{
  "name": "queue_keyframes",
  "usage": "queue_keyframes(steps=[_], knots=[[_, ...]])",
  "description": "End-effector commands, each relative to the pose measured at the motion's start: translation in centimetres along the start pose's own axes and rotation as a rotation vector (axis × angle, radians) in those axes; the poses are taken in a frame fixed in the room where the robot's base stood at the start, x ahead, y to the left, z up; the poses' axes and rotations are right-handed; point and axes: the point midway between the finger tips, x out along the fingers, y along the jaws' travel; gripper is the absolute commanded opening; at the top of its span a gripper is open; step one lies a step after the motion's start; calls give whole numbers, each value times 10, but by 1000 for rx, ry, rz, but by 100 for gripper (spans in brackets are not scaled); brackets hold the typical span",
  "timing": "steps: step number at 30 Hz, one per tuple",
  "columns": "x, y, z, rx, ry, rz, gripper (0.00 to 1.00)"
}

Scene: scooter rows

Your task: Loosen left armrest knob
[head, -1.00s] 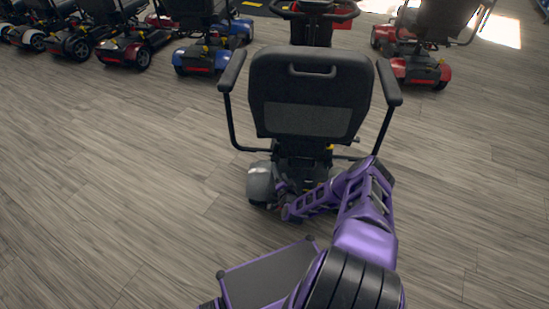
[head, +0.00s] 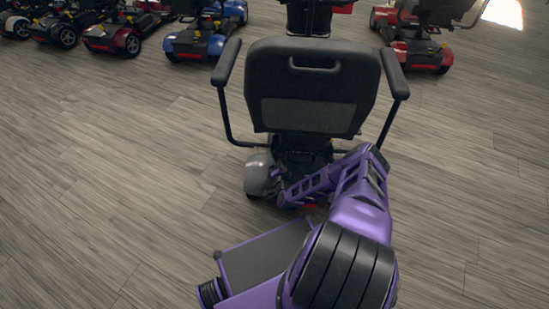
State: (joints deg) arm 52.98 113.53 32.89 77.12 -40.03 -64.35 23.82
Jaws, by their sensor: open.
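A mobility scooter stands ahead, seen from behind, with a black seat back (head: 310,85). Its left armrest (head: 227,62) has a black pad and a thin post that bends in under the seat. The right armrest (head: 394,74) mirrors it. The left armrest knob cannot be made out; the seat back and small scale hide the area where the post meets the seat frame. My purple arm reaches forward and bends left, low behind the seat, near the grey left rear fender (head: 259,172). My gripper cannot be made out beyond the arm's far link.
Blue (head: 206,40) and red scooters stand in a row at the back left. Another red scooter (head: 421,50) stands at the back right. The wood-look floor (head: 130,150) is clear on both sides of the near scooter.

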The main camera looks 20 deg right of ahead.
Motion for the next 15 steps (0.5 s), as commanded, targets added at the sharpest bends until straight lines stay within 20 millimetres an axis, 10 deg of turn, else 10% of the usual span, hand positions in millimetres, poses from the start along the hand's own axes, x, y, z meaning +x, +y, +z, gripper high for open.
queue_keyframes(steps=[5,15], knots=[[0,0,0,0,0,0,76],[0,0,0,0,0,0,14]])
